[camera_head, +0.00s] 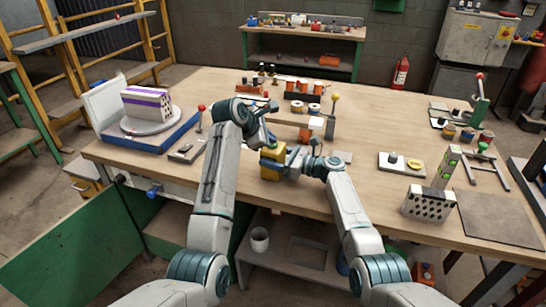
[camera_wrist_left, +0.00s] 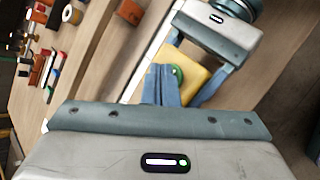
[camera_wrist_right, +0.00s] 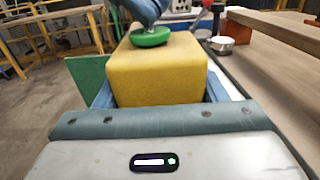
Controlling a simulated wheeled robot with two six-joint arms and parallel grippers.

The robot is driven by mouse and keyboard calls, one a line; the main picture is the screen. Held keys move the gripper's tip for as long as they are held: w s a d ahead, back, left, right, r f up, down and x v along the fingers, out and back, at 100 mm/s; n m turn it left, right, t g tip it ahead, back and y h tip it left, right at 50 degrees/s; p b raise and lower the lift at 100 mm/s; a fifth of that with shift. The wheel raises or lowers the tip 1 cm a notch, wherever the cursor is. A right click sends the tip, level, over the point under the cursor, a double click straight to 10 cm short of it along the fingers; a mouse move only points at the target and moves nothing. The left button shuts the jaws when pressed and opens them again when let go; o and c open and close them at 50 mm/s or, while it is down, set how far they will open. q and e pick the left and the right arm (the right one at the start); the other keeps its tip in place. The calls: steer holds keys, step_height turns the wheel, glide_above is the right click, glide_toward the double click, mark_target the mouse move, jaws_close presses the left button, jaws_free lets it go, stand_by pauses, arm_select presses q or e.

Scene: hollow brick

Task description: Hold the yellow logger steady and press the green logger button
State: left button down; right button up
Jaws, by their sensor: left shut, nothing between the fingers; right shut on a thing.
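The yellow logger (camera_head: 270,170) is a block standing near the front edge of the wooden table. Its round green button (camera_wrist_right: 150,38) is on top. My right gripper (camera_head: 282,164) is shut on the logger, with a blue finger on each side of it in the right wrist view. My left gripper (camera_head: 268,140) is shut and empty, right over the logger. In the left wrist view its blue fingertips (camera_wrist_left: 165,80) partly cover the green button (camera_wrist_left: 178,73). They look to be at the button's top; I cannot tell whether it is pressed in.
A perforated hollow brick (camera_head: 428,204) stands at the front right. Another brick with purple stripes (camera_head: 146,104) sits on a round turntable at the left. A yellow-knobbed lever (camera_head: 333,112) and several orange parts stand behind the logger. A red-knobbed lever (camera_head: 200,118) is left of my left arm.

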arm_select(q)
steer(key=shift+f, duration=0.2)
steer(key=shift+r, duration=0.45)
steer(key=shift+r, duration=0.1)
steer(key=shift+r, duration=2.95)
arm_select(e)
steer(key=o, duration=1.3)
